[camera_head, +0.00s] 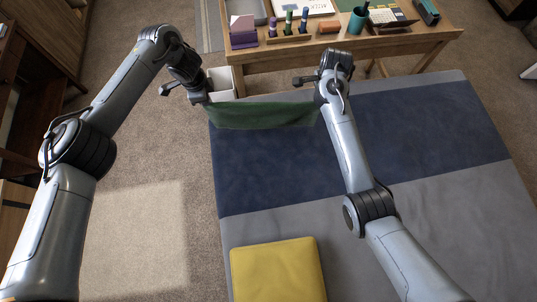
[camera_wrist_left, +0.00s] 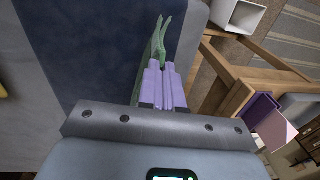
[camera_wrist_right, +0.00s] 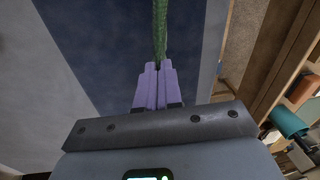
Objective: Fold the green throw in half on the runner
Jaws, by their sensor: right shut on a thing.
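The green throw (camera_head: 262,115) is stretched between my two grippers as a narrow band, over the left part of the dark blue runner (camera_head: 420,135) near its far edge. My left gripper (camera_head: 206,99) is at the throw's left end. In the left wrist view its lilac fingers (camera_wrist_left: 163,78) are close together with green cloth (camera_wrist_left: 158,45) at their tips. My right gripper (camera_head: 320,98) is shut on the throw's right end. In the right wrist view the cloth (camera_wrist_right: 160,30) runs out from between its fingers (camera_wrist_right: 158,80). My grippers hide the held ends.
The runner lies across a grey bed-like surface (camera_head: 470,215). A yellow cushion (camera_head: 277,270) sits at the near left. A wooden desk (camera_head: 345,45) with stationery stands beyond the far edge. A white bin (camera_head: 221,82) is behind my left gripper. The runner's right side is clear.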

